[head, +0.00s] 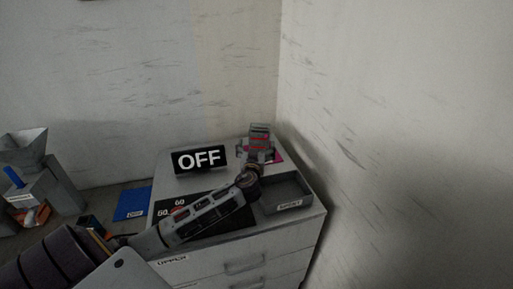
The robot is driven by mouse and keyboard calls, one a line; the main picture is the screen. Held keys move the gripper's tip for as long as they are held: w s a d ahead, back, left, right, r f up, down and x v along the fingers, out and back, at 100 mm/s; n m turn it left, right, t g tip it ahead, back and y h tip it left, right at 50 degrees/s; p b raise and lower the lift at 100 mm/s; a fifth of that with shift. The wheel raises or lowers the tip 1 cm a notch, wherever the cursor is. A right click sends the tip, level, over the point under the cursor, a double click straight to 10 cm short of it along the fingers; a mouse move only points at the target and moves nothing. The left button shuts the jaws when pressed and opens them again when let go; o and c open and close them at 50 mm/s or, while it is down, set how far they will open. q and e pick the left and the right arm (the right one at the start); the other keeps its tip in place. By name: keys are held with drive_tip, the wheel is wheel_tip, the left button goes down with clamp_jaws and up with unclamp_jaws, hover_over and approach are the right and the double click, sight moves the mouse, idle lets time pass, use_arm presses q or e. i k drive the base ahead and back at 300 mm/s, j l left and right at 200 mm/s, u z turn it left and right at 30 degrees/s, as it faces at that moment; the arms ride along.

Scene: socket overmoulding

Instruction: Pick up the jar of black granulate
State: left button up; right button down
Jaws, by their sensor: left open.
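My left arm reaches in from the lower left across the cabinet top. My left gripper (259,136) is at its far end, near the back of the cabinet and right of the OFF sign. It is open, its fingers pointing away from me. The jar of black granulate cannot be made out; the gripper covers the spot around a small magenta patch (278,157) on the cabinet top. Whether anything stands between the fingers is too small and dark to tell. My right gripper is not in view.
A black OFF sign (199,160) stands at the back left of the cabinet (290,236). A grey open tray (307,195) with a label sits at the right. A blue mat (132,203) and a grey hopper machine (60,187) are at the left. Walls close in behind and right.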

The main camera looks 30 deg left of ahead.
sight(91, 226)
drive_tip(key=u, duration=2.75)
